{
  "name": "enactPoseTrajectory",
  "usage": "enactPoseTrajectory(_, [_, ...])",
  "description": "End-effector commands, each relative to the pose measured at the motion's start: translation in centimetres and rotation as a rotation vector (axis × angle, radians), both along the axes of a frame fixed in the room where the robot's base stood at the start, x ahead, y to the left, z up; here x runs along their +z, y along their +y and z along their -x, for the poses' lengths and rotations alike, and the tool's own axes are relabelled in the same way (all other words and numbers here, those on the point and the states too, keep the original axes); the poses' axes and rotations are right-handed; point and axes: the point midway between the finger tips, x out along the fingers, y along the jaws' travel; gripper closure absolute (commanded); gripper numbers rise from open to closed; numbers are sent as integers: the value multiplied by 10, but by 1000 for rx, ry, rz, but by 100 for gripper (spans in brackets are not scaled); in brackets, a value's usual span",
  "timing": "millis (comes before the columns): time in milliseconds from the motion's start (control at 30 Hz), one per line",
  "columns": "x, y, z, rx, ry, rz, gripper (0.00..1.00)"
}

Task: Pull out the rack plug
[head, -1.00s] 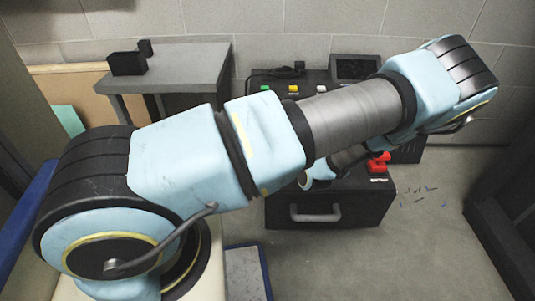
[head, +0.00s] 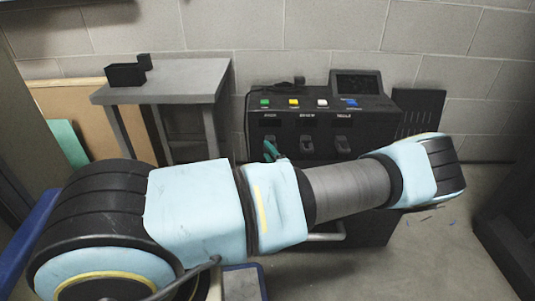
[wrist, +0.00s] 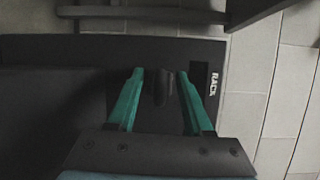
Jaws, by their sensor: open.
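The rack plug (wrist: 165,88) is a small dark piece beside the white RACK label (wrist: 214,84) in the wrist view. My gripper (wrist: 161,73) is open, with one teal finger on each side of the plug; I see no clear contact. In the head view my gripper (head: 272,150) is at the leftmost position on the front of the black console (head: 325,120). It mostly hides the rack plug there.
Two other dark plugs, a middle one (head: 307,145) and a right one (head: 343,145), sit in the console front. Coloured buttons and a small screen (head: 357,83) are above. A grey table (head: 185,80) with a black bin (head: 125,75) stands left. My arm covers the lower console.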

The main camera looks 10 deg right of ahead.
Motion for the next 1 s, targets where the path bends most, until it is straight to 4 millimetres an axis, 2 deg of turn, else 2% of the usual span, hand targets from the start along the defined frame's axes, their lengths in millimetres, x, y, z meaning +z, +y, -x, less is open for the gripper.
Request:
enactPoseTrajectory(133, [-1,2,-7,0,1,0,49])
enactPoseTrajectory(400, [0,2,-8,0,1,0,50])
enactPoseTrajectory(833, [-1,2,-8,0,2,0,99])
enactPoseTrajectory(1000, [-1,2,-8,0,3,1,100])
